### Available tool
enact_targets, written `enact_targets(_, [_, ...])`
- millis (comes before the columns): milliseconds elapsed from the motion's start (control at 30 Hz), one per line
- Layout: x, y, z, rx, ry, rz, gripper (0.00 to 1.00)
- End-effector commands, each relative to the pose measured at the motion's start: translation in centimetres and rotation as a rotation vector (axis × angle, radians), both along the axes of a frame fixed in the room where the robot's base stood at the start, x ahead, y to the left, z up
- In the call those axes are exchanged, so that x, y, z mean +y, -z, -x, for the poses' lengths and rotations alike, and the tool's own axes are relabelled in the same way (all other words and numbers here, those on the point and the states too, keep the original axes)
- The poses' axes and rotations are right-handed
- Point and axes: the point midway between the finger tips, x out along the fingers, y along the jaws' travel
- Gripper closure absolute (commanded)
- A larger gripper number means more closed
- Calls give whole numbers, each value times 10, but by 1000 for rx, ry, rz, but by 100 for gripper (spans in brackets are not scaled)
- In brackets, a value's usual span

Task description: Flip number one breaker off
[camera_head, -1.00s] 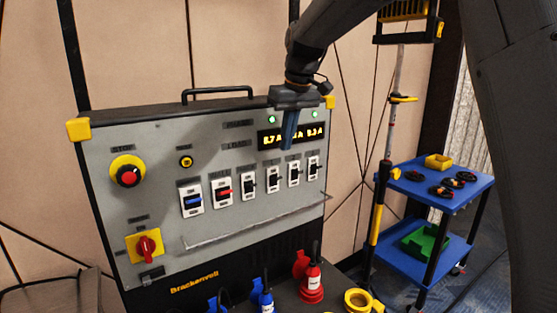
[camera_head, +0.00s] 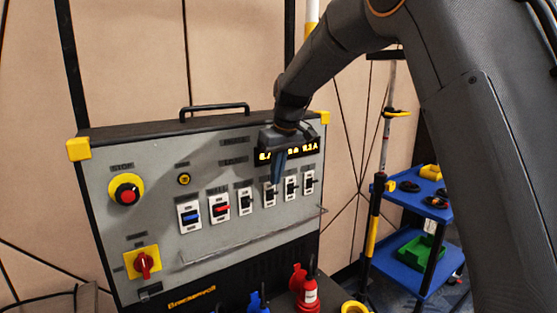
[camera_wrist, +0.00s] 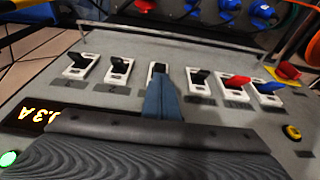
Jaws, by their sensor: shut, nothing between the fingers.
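A grey breaker panel (camera_head: 220,155) carries a row of switches: a blue-handled breaker (camera_head: 190,216), a red-handled breaker (camera_head: 221,208) and several black-handled breakers (camera_head: 246,201). The other black breakers (camera_wrist: 119,68) stand clear on both sides.
A lit display (camera_head: 308,149) is partly behind my gripper. A red stop button (camera_head: 127,194) and a red rotary switch (camera_head: 144,263) are at left. A rail (camera_head: 225,247) runs below the breakers. A blue cart (camera_head: 425,205) stands at right.

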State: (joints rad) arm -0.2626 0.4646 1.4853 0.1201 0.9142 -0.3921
Motion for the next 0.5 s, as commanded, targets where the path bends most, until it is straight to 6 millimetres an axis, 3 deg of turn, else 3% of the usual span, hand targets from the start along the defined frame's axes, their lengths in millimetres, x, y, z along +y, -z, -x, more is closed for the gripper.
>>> enact_targets(200, [3, 19, -5, 1, 0, 1, 100])
enact_targets(500, [4, 23, -6, 0, 0, 0, 100])
